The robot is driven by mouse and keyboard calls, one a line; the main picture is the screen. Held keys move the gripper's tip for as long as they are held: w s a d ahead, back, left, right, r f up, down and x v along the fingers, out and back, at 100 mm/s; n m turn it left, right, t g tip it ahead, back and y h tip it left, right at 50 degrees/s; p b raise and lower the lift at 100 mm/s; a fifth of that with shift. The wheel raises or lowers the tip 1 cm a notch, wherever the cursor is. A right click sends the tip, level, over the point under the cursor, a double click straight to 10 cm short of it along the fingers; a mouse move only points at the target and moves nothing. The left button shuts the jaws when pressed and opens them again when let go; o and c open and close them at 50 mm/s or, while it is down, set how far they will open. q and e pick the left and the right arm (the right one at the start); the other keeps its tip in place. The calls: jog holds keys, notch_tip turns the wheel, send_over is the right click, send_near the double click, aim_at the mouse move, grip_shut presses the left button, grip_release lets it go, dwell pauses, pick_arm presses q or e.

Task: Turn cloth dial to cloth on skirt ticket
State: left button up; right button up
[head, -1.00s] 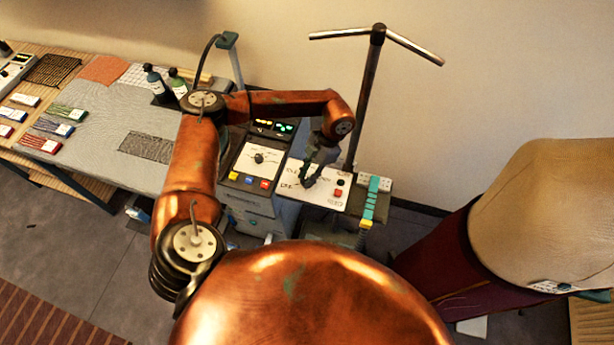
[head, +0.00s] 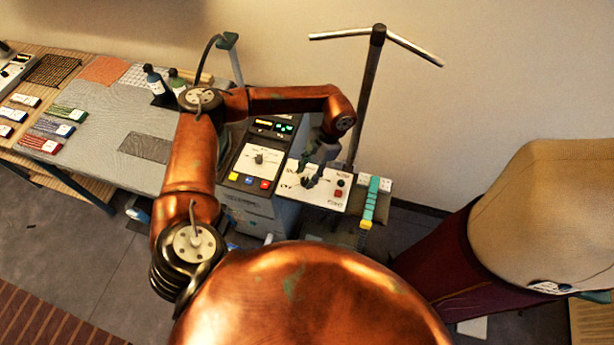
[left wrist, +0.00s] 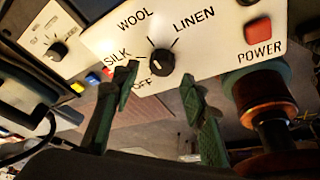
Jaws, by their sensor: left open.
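The cloth dial is a black round knob (left wrist: 162,62) on a white panel, with OFF, SILK, WOOL and LINEN printed around it. A pale mark shows on the knob's face; I cannot tell for sure which word it points to. My left gripper (left wrist: 160,78) is open, one green finger on each side just below the knob, with no clear contact. In the head view my left gripper (head: 311,172) is over the white panel (head: 326,199) and partly hides it. The skirt ticket (head: 550,287) is a small white tag on the dark red skirt at the right; its print is too small to read. My right gripper is out of view.
A red power button (left wrist: 258,30) is right of the dial. A second panel with its own knob (head: 259,158) and coloured buttons stands left. A dark pole (head: 365,95) rises behind; a teal strip (head: 372,197) lies right. The grey-covered table (head: 105,115) extends left.

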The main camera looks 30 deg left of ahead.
aim_at(307, 179)
pick_arm(q)
notch_tip(307, 179, up, 8)
dwell(0.8)
